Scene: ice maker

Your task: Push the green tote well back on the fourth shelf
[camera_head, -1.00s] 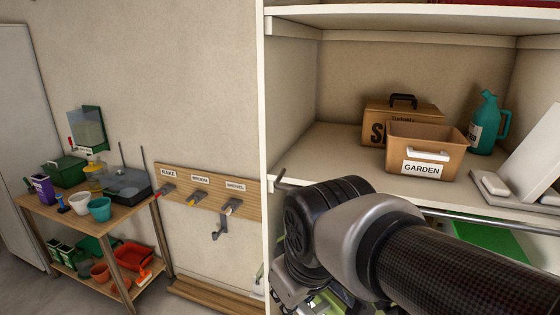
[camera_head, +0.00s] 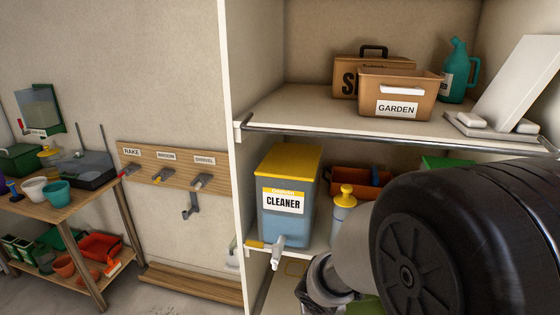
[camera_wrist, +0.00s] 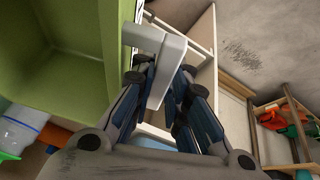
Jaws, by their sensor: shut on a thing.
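The green tote (camera_wrist: 55,70) fills the left of the wrist view, its open inside facing the camera. A grey handle (camera_wrist: 160,50) sticks out from its wall. My gripper (camera_wrist: 165,90) has its dark fingers closed around this handle. In the head view only a lime-green strip of the tote (camera_head: 366,306) shows low behind my arm. The fourth shelf cannot be told for sure, and I cannot tell whether the tote rests on a shelf.
A blue cleaner container (camera_head: 285,228) with a yellow lid and spout stands on the shelf below the brown garden tote (camera_head: 397,84). A yellow-topped bottle (camera_head: 343,212) and an orange bin (camera_head: 350,179) are beside it. A metal rail (camera_head: 330,135) edges the upper shelf.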

